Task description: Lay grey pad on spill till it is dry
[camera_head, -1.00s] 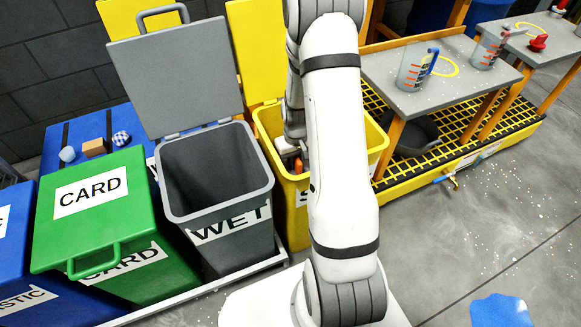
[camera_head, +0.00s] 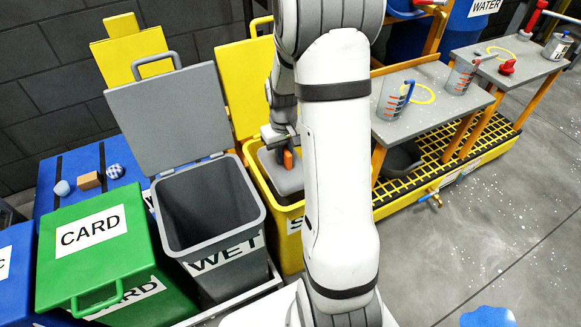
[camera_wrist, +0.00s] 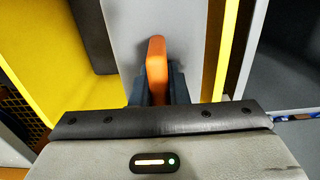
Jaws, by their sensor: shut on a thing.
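The grey pad (camera_head: 281,180) is at the mouth of the open yellow bin (camera_head: 291,222), and an orange handle (camera_head: 288,159) stands up from it. My gripper (camera_head: 283,145) is shut on this handle. In the wrist view the handle (camera_wrist: 157,62) is between the dark fingers, with the grey pad (camera_wrist: 125,25) behind it. My arm hides part of the pad and bin. A blue patch (camera_head: 488,317) lies on the floor at the bottom right, cut off by the picture edge; I cannot tell for sure that it is the spill.
The open grey WET bin (camera_head: 205,258) and closed green CARD bin (camera_head: 95,235) stand left of the yellow bin. A grey table (camera_head: 435,115) with measuring jugs stands over a yellow grated platform (camera_head: 450,160) at right. The floor at right is open, with white specks.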

